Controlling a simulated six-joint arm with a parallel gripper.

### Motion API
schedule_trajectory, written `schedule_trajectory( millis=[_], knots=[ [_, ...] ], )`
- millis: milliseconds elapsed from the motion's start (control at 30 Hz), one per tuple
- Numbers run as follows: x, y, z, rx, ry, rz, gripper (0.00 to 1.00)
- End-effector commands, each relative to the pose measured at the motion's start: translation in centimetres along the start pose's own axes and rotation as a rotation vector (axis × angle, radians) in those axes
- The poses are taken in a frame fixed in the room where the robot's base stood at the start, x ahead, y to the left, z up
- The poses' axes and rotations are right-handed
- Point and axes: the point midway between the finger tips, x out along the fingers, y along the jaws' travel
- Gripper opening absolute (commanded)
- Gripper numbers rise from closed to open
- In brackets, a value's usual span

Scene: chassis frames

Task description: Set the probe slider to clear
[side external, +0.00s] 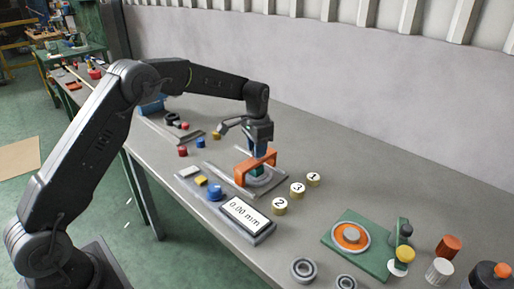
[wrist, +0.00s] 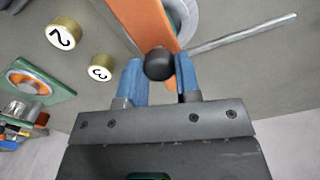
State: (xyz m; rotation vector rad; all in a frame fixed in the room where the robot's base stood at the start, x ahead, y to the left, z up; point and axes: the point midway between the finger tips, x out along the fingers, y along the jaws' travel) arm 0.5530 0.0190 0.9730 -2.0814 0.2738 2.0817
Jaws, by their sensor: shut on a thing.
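My gripper (wrist: 158,85) has blue fingers and is shut on a round black knob (wrist: 159,63). In the side external view my gripper (side external: 257,147) points down at an orange bridge-shaped frame (side external: 243,172), and the knob is hidden there. The orange frame also shows in the wrist view (wrist: 143,22), just beyond the knob. A grey round base (side external: 262,186) with a teal part sits under the frame. A display (side external: 244,214) in front reads 0.00 mm. I see no readable clear mark on the slider.
Gold cylinders numbered 1 (side external: 313,179), 2 (side external: 280,206) and 3 (side external: 297,191) stand right of the frame. A green plate (side external: 332,237) with an orange disc lies farther right. Bearing rings (side external: 304,270) lie near the front edge.

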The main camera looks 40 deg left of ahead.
Motion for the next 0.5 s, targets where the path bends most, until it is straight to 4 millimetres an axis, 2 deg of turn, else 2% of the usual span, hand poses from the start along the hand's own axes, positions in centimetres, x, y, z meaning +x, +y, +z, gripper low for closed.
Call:
schedule_trajectory(
  millis=[33,200,400,500],
  knots=[
    [0.0,0.0,0.0,0.000,0.000,0.000,0.15],
    [0.0,0.0,0.0,0.000,0.000,0.000,0.00],
    [0.0,-0.1,0.0,-0.001,0.001,0.000,0.00],
    [-0.1,-1.4,0.3,-0.005,0.001,0.000,0.00]
  ],
)
